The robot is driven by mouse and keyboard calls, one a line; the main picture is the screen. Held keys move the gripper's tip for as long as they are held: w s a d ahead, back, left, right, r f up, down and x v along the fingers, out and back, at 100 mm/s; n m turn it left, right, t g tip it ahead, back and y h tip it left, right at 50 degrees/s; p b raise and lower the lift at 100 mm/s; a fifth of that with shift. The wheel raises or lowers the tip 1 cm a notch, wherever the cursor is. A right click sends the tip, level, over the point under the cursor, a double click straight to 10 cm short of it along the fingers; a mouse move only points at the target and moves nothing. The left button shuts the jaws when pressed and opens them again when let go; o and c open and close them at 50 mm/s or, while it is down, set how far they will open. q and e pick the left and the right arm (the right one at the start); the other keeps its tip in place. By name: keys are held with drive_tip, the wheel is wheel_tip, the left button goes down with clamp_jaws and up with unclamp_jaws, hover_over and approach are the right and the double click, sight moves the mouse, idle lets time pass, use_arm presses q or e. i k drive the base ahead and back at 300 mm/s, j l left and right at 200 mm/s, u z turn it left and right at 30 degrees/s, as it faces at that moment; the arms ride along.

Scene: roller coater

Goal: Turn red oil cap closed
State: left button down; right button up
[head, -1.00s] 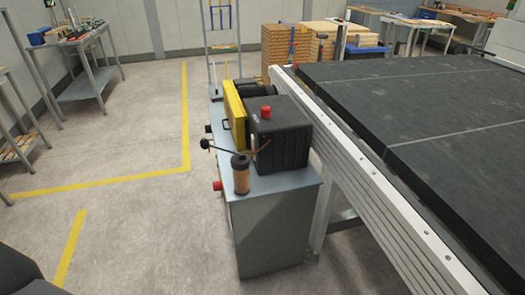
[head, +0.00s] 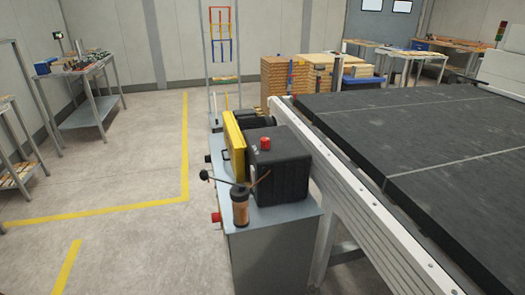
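The red oil cap (head: 265,143) sits on top of a black box-shaped housing (head: 283,175) in the middle of the head view. The housing stands on a grey metal cabinet (head: 275,255), with a yellow guard (head: 233,146) on its left. How far the cap is turned cannot be told at this size. Neither of my grippers shows in the view.
A lever with a black knob (head: 204,175) and a brown-and-black cylinder (head: 240,207) are at the cabinet's front. A red button (head: 216,217) juts from its left side. A long conveyor (head: 430,140) blocks the right. Open floor (head: 130,165) lies left, beyond which stand workbenches (head: 85,75).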

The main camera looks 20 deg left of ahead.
sight(265, 142)
drive_tip(key=i+j, duration=0.15)
drive_tip(key=j, duration=0.25)
drive_tip(key=i+j, duration=0.1)
drive_tip(key=j, duration=0.35)
drive_tip(key=i+j, duration=0.15)
drive_tip(key=j, duration=0.25)
drive_tip(key=i+j, duration=0.1)
drive_tip(key=j, duration=0.35)
drive_tip(key=i+j+z, duration=0.15)
drive_tip(key=j, duration=0.2)
drive_tip(key=z, duration=1.05)
drive_tip(key=k+l, duration=0.05)
